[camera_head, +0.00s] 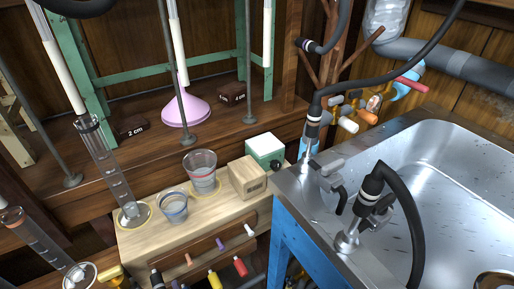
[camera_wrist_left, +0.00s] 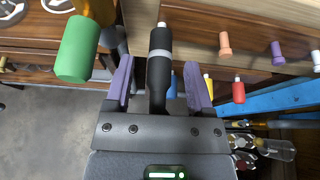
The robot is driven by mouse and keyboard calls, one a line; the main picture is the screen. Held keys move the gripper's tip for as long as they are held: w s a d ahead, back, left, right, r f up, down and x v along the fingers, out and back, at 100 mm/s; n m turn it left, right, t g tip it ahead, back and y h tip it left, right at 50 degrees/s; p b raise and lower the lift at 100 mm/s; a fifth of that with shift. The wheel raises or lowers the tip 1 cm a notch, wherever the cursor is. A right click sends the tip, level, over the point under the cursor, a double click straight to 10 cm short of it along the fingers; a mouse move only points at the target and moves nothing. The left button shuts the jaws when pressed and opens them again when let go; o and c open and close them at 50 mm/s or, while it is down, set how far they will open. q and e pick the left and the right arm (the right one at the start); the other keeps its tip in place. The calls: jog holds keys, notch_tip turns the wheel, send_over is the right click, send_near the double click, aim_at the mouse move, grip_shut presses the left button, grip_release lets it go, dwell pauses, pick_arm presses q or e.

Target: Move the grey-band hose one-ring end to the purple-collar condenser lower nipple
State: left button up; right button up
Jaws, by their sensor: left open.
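In the left wrist view a black hose end (camera_wrist_left: 160,48) with a pale tip and a greyish band points away from me. My left gripper (camera_wrist_left: 158,72) is open, its two purple fingers on either side of this hose end, with gaps visible. A black hose end (camera_head: 157,279) with a pale tip also shows at the bottom of the head view; its band is too small to read. Glass tubes (camera_head: 108,170) stand at the left. I cannot make out a purple collar or a lower nipple. My right gripper is not in view.
Black hose ends sit on the sink taps (camera_head: 371,186) and (camera_head: 313,116). Beakers (camera_head: 202,172) and a wooden block (camera_head: 248,178) stand on the bench. Coloured pegs (camera_wrist_left: 238,90) stick out from the bench front. A green cylinder (camera_wrist_left: 78,48) is close left of my fingers.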

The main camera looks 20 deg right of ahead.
pick_arm(q)
jog(key=shift+w+a+f, duration=0.15)
jog(key=shift+w+f, duration=0.05)
jog(key=shift+w, duration=0.3)
dwell(1.0)
grip_shut()
dwell(1.4)
jog(key=s+d, duration=0.1)
jog(key=s, duration=0.4)
jog(key=shift+s+d+p, duration=0.3)
jog(key=shift+s+d, duration=0.05)
jog(key=shift+s, duration=0.05)
dwell(0.7)
dwell(0.4)
